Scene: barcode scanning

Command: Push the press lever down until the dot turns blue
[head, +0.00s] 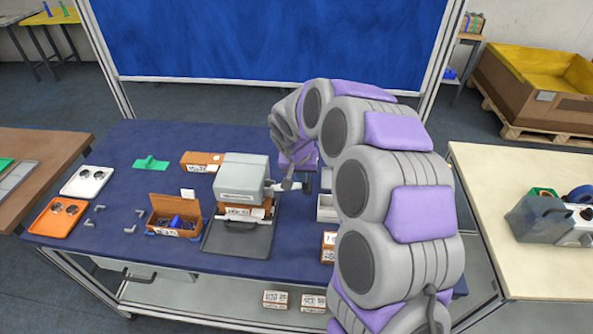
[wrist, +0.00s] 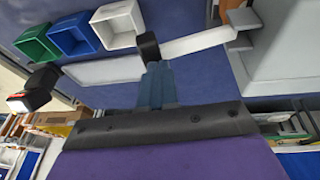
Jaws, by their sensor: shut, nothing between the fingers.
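The press (head: 241,178) is a grey box-shaped machine on the blue table, with a boxed item under its head. Its lever (wrist: 196,43) shows in the wrist view as a pale bar running left from the grey press body (wrist: 285,40) to a black knob (wrist: 148,47). My gripper (wrist: 156,68) is shut and empty, its fingertips right at the knob; I cannot tell if they touch it. In the head view my gripper (head: 291,160) is at the press's right side, partly hidden by my arm. I cannot make out the dot.
An open cardboard box (head: 174,221) stands left of the press, a closed one (head: 202,161) behind it. White (head: 87,181) and orange (head: 57,217) trays lie at the table's left. Green (wrist: 36,44), blue (wrist: 74,36) and white bins show in the wrist view.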

